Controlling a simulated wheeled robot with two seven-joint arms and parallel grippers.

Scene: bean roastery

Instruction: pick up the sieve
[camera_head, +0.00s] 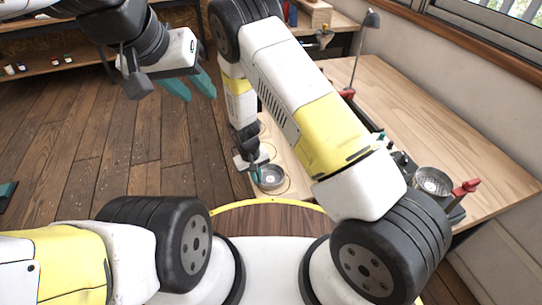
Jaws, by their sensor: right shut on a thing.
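The sieve (271,178) is a small round grey metal dish low in the middle of the view, at a light wooden board. My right gripper (257,173) points down at the left rim of the sieve and is shut on it. Most of that grip is small and partly hidden by the gripper itself. I cannot tell whether the sieve is touching the board or just above it. My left gripper (190,86) is up at the upper left, its teal fingers apart and empty, far from the sieve.
The light wooden board (293,163) has round outlines on it. A wooden workbench (425,117) fills the right side, with a lamp (364,50) and a round metal vessel (432,181) near a red handle (466,187). A low shelf (58,73) stands at the far left. Open plank floor lies left of the board.

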